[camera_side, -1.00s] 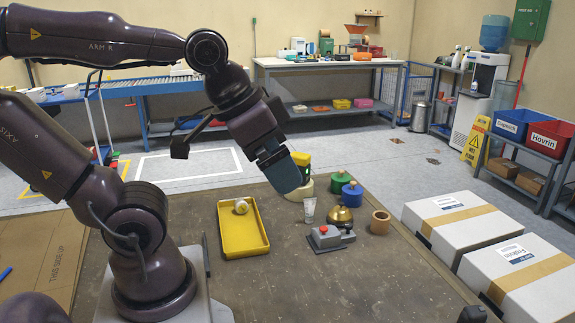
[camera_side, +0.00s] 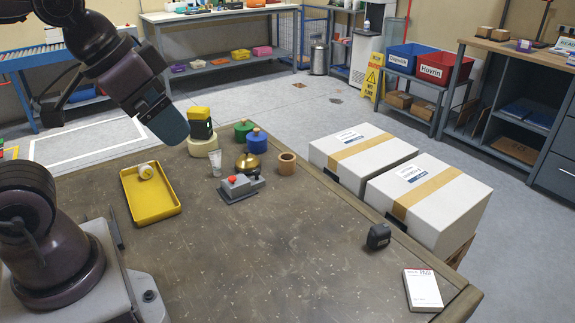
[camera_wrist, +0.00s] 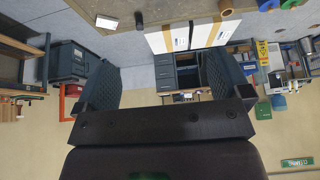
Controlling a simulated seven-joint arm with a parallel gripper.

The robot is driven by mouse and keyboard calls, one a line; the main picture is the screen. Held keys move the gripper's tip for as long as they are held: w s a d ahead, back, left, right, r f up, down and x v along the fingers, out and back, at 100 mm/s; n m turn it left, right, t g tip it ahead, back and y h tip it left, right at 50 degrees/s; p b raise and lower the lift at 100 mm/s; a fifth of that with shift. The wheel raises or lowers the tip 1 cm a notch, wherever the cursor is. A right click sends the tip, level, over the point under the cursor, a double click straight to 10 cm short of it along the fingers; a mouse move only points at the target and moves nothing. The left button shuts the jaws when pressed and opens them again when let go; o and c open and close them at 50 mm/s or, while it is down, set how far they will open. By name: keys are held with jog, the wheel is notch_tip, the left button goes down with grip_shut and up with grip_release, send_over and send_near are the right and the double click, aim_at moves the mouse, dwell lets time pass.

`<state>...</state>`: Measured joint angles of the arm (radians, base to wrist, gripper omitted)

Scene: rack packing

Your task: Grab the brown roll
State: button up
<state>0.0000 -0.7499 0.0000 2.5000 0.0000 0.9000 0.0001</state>
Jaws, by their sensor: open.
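A yellow tray (camera_side: 155,209) stands left. The front middle of the table is clear.

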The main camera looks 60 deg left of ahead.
jog(key=shift+c, duration=1.1)
jog(key=shift+w, duration=0.1)
